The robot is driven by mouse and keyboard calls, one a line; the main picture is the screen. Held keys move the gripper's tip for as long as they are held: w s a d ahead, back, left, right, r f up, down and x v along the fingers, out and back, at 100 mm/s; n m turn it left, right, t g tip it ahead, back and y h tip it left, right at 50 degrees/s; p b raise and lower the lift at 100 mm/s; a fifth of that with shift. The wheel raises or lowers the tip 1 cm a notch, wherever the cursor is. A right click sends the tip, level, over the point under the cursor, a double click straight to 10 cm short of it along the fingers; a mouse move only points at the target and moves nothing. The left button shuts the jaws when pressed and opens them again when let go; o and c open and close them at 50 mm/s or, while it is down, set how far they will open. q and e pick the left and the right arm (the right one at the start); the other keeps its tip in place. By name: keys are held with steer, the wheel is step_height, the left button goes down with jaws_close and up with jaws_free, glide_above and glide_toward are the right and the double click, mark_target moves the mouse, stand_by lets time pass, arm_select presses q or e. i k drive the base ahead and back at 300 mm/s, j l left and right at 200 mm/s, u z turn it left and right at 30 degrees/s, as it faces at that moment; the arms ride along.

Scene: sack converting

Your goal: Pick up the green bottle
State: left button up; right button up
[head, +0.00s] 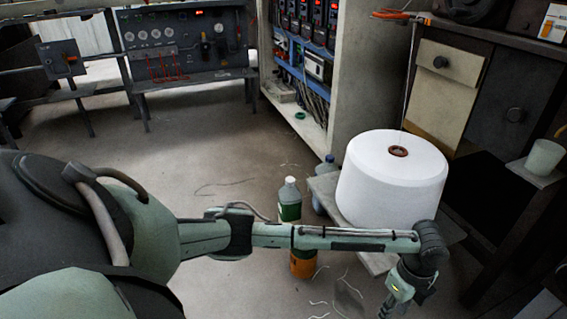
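The green bottle (289,204), with a pale cap and a dark green body, stands upright on the floor just left of the white spool. My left arm crosses in front of it and hides its lower part. My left gripper (388,309) hangs at the bottom edge, below and to the right of the bottle and apart from it. It is mostly cut off by the frame, so its opening cannot be told. My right gripper is not in view.
A large white spool (391,185) sits on a low pale stand (322,186). A bluish bottle (327,168) stands behind it. An orange container (303,265) shows below my arm. Loose threads lie on the floor. An open electrical cabinet (357,75) stands behind; floor at left is clear.

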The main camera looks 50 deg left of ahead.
mark_target(289, 197)
steer(key=i+j, duration=0.1)
steer(key=j, duration=0.35)
steer(key=i+j, duration=0.15)
steer(key=j, duration=0.3)
steer(key=i+j, duration=0.1)
steer(key=j, duration=0.35)
steer(key=i+j, duration=0.1)
steer(key=j, duration=0.35)
steer(key=i+j, duration=0.15)
steer(key=j, duration=0.35)
steer(key=i+j, duration=0.1)
steer(key=j, duration=0.35)
